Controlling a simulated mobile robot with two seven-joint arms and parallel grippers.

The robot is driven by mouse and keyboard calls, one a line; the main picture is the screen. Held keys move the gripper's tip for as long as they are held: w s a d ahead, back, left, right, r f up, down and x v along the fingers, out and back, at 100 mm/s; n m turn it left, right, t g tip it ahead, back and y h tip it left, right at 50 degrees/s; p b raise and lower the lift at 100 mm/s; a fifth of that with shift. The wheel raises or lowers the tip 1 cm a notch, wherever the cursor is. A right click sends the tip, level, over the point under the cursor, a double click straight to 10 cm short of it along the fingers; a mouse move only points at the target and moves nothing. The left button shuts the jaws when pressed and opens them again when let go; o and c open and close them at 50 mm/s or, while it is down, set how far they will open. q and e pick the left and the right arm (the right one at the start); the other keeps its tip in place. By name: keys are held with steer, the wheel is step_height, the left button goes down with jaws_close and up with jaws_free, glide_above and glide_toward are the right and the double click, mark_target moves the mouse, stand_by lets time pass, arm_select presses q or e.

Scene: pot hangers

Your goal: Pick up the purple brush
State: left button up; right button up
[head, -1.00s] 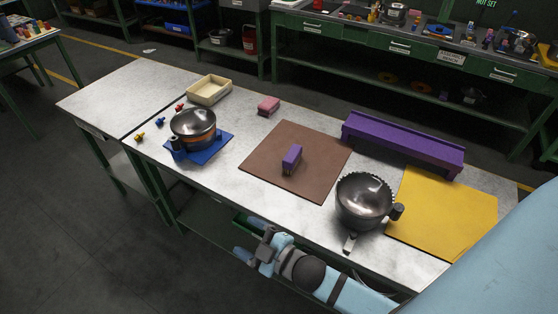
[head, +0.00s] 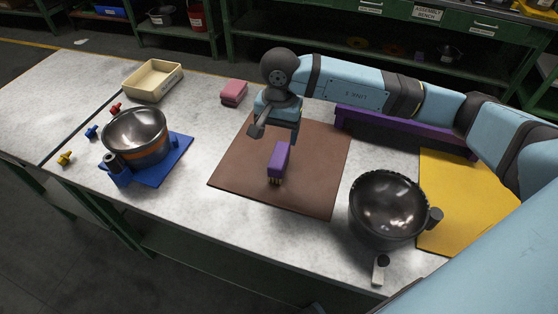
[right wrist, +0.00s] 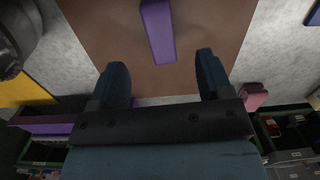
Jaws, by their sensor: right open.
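The purple brush (head: 279,158) stands bristles-down on the brown mat (head: 318,176), near its middle. In the right wrist view, the brush (right wrist: 158,30) shows beyond and between the fingertips, with a gap to them. My right gripper (head: 277,132) is open and empty, above the mat just behind the brush. Its two fingers also show apart in the right wrist view (right wrist: 163,70). My left gripper is not in view.
A dark metal bowl (head: 388,205) with side handles stands right of the mat, by a yellow sheet (head: 440,240). A purple rack (head: 365,122) lies behind my right arm. Another pot (head: 137,137) on a blue base, a pink sponge (head: 234,92) and a cream tray (head: 153,82) are left.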

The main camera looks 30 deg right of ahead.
mark_target(279, 156)
steer(key=shift+w+d+f+h, duration=0.15)
steer(key=shift+w+d+h, duration=0.15)
steer(key=shift+d, duration=0.15)
step_height(279, 156, down, 8)
steer(key=shift+r, duration=0.1)
steer(key=f, duration=0.5)
steer(key=shift+a+f, duration=0.15)
steer(key=shift+a, duration=0.05)
steer(key=c, duration=1)
